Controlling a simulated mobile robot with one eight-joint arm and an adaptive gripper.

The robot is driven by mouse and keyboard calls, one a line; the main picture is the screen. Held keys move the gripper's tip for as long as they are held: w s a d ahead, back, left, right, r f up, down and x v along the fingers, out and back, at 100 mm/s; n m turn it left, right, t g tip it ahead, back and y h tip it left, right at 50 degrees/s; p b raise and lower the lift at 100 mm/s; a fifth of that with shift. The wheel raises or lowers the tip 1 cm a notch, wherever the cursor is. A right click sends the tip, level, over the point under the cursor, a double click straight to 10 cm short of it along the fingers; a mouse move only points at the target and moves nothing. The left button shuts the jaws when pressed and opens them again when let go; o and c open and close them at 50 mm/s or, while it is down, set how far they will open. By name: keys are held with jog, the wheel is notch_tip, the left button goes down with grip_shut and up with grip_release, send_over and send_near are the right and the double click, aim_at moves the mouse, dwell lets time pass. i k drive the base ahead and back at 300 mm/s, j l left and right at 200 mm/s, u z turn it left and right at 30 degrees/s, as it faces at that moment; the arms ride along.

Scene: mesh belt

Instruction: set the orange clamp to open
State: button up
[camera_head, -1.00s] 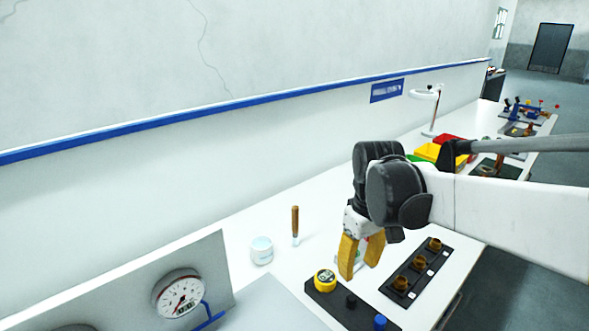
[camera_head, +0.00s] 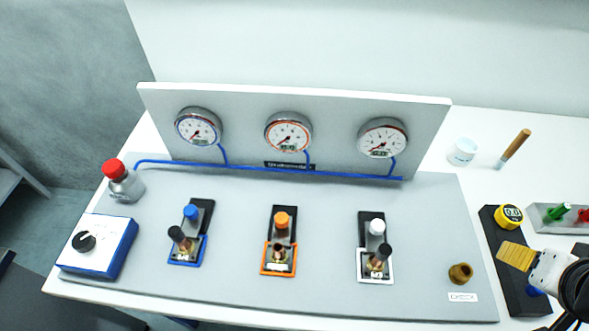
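The orange clamp (camera_head: 281,243) is the middle one of three small clamps on the grey panel. It has an orange frame, an orange cap (camera_head: 282,220) at its rear and a dark knob over a brass-coloured body at its front. From this high angle I cannot tell whether it is open or closed. My gripper (camera_head: 506,257), with yellow fingers, is at the far right, well apart from the orange clamp. Its fingers overlap in this view, so their gap is hidden. I see nothing held between them.
The blue clamp (camera_head: 188,240) is left of the orange one, the white clamp (camera_head: 376,250) right. Behind stands a board with three gauges (camera_head: 288,132). A control box (camera_head: 97,245) and red-capped bottle (camera_head: 123,181) are left; a brass fitting (camera_head: 460,273) is right. Panel gaps are bare.

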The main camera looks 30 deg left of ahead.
aim_at(281, 231)
jog(key=u, duration=1.95)
